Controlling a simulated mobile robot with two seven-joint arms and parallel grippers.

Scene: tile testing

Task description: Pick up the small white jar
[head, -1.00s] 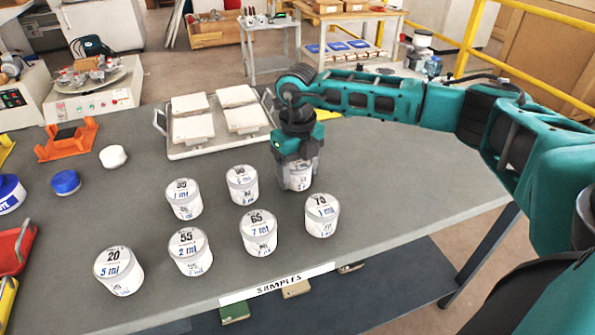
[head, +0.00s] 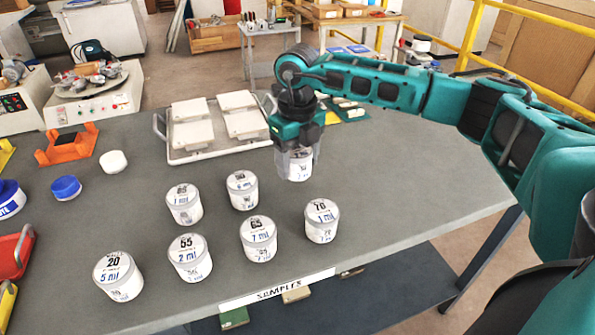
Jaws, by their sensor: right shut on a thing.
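My right gripper (head: 295,160) points down and is shut on a small white jar (head: 297,168). The jar is upright and appears raised above the grey table; the fingers cover parts of its sides and its top is hidden. Several similar labelled white jars stand on the table: one at the back (head: 242,190), one to its left (head: 184,204), and a front row with the "20" jar (head: 119,278), the "55" jar (head: 190,258), the "65" jar (head: 258,240) and the "70" jar (head: 321,221). My left gripper is out of view.
A tray (head: 178,156) with white tiles lies behind the jars. A "SAMPLES" label (head: 277,288) marks the front edge. The table's right side is clear.

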